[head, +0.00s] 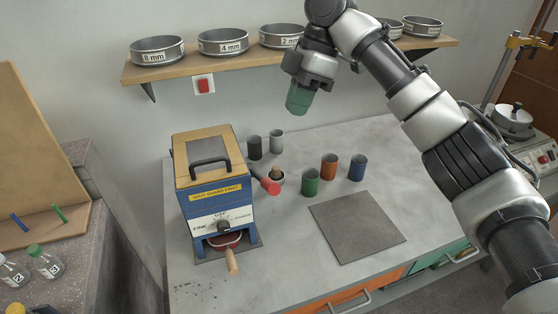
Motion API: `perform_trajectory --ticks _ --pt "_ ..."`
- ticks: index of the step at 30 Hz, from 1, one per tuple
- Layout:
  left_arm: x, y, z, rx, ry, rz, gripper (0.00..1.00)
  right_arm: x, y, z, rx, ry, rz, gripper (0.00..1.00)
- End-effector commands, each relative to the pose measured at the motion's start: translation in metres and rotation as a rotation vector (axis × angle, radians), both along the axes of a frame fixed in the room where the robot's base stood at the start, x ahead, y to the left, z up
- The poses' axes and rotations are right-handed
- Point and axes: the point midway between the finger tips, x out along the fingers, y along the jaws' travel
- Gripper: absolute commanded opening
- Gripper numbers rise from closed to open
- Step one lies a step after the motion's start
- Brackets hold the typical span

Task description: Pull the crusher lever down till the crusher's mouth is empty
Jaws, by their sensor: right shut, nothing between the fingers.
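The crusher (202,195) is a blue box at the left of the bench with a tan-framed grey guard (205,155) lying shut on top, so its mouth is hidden. The crusher lever (268,186) shows at its right side, with a red grip pointing to the right and slanting down. My right gripper (298,100), with green fingertips, is shut and empty. It is in the air in front of the shelf, up and to the right of the crusher, well apart from the lever. My left gripper is not in view.
A red pan (225,242) with a wooden handle sits at the crusher's foot. Several cups, including a green one (310,181) and an orange one (329,166), stand right of the lever. A shelf (230,58) with sieves is behind. A grey mat (357,226) lies bare.

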Motion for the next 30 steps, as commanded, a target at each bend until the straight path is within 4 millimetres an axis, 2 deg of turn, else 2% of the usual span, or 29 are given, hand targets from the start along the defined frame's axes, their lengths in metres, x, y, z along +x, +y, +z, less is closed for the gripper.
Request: perform_trajectory --ticks 6,9,14,18,20,24,30 --pt "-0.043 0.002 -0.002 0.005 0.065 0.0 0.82 0.0 0.0 -0.001 0.0 0.0 0.0 0.0" --pt "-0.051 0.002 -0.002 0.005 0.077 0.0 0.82 -0.001 0.002 -0.006 0.0 0.001 0.0 0.0" --pt "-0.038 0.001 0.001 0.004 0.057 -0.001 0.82 -0.007 0.009 -0.027 0.0 0.002 0.002 0.0" --pt "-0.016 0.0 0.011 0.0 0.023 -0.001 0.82 -0.013 0.018 -0.053 -0.002 0.003 0.0 0.0" --pt "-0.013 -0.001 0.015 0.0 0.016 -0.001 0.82 -0.016 0.022 -0.065 -0.002 0.002 0.001 0.0" --pt "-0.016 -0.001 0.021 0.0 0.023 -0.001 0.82 -0.023 0.031 -0.091 -0.002 0.002 0.0 0.0" --pt "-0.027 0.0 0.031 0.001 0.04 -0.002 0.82 -0.034 0.033 -0.118 -0.002 0.001 -0.001 0.0"
